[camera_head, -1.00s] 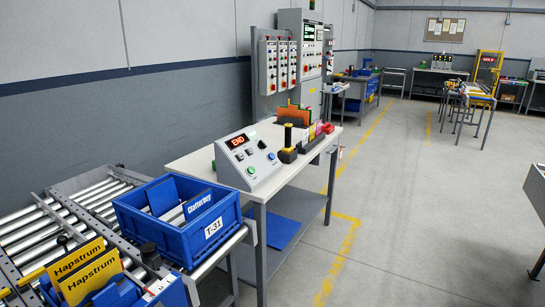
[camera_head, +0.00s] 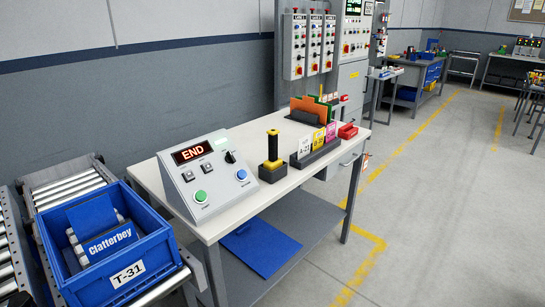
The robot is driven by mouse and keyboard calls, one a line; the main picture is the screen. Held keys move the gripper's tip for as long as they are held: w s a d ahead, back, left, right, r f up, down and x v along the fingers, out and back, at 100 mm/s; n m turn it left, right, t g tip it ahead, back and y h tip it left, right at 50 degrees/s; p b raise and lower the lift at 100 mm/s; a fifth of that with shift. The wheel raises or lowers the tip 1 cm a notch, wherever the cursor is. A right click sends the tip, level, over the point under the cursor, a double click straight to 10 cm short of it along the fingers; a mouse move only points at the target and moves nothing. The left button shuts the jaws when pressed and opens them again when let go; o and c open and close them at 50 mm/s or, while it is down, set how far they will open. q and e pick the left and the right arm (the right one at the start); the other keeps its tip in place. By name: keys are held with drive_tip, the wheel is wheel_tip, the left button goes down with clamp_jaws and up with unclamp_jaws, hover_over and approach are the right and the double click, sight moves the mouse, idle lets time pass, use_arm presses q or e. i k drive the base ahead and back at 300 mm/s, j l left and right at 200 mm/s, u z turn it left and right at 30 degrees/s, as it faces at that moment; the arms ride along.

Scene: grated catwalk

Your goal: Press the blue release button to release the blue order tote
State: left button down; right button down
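The blue release button (camera_head: 241,174) is a round button on the sloped face of a grey control console (camera_head: 178,182). A green button (camera_head: 201,196) sits to its left, and a display (camera_head: 193,152) above reads "END". The blue order tote (camera_head: 122,279), labelled T-31, stands on the roller conveyor at lower left. It holds blue and grey items, one marked "Clatterbey". Neither of my grippers is in view.
The console stands on a white-topped workbench (camera_head: 290,137) with a lower shelf. A black and yellow upright handle (camera_head: 273,152) and a dark card holder (camera_head: 316,151) stand right of it. Open floor (camera_head: 440,200) lies to the right of the bench.

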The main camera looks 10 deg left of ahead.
sight(242, 174)
drive_tip(key=i+l, duration=0.35)
drive_tip(key=i+l+u, duration=0.1)
drive_tip(key=i+l, duration=0.2)
drive_tip(key=l, duration=0.25)
drive_tip(key=i+l, duration=0.3)
drive_tip(key=l, duration=0.2)
drive_tip(key=i+j+u, duration=0.05)
